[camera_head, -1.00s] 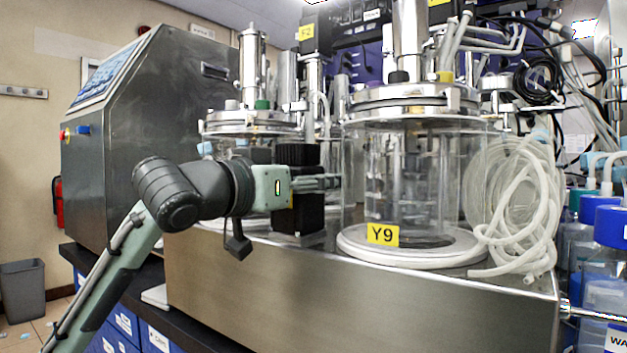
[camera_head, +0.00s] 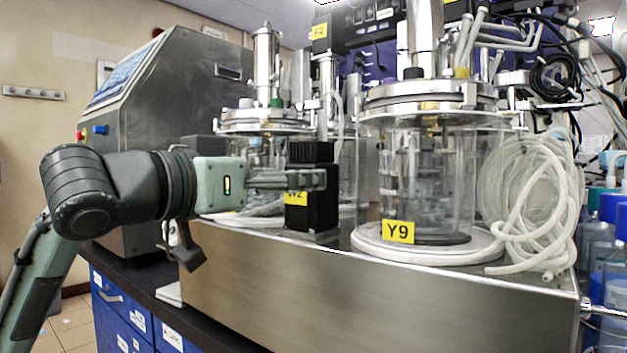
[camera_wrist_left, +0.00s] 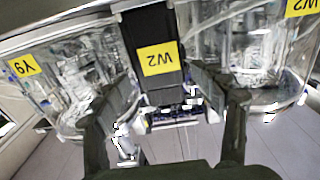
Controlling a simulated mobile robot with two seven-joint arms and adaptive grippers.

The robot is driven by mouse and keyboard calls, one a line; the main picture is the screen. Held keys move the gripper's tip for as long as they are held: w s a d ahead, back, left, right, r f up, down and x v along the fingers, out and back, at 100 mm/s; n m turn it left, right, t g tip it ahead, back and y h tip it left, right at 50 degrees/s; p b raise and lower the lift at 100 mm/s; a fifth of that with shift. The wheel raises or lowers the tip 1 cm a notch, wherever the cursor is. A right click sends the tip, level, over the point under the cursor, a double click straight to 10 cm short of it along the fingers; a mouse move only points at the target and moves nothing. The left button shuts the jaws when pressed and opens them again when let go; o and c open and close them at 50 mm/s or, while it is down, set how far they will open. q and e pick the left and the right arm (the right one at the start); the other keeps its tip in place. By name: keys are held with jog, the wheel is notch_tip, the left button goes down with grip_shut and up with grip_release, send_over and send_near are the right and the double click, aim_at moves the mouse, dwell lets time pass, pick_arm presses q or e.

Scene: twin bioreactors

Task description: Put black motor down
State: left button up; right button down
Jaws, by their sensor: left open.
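The black motor (camera_head: 321,212) is a black block with a ribbed top and a yellow W2 label. It stands upright on the steel bench top (camera_head: 330,238) between the two glass vessels. My left gripper (camera_head: 322,179) reaches in from the left at about the motor's mid-height. A finger passes in front of the motor and covers part of its label. In the left wrist view, the motor (camera_wrist_left: 152,25) with its upside-down label lies between the open fingers (camera_wrist_left: 157,90). Gaps show beside it, but light contact cannot be ruled out. My right gripper is out of view.
The Y9 glass vessel (camera_head: 455,175) stands close on the right, on a white round base. Another vessel (camera_head: 262,150) stands behind the gripper. Coiled clear tubing (camera_head: 530,200) lies at the right. A steel cabinet (camera_head: 170,100) stands at the back left.

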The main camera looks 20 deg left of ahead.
pick_arm(q)
jog(key=shift+v, duration=1.65)
jog(key=shift+c, duration=0.3)
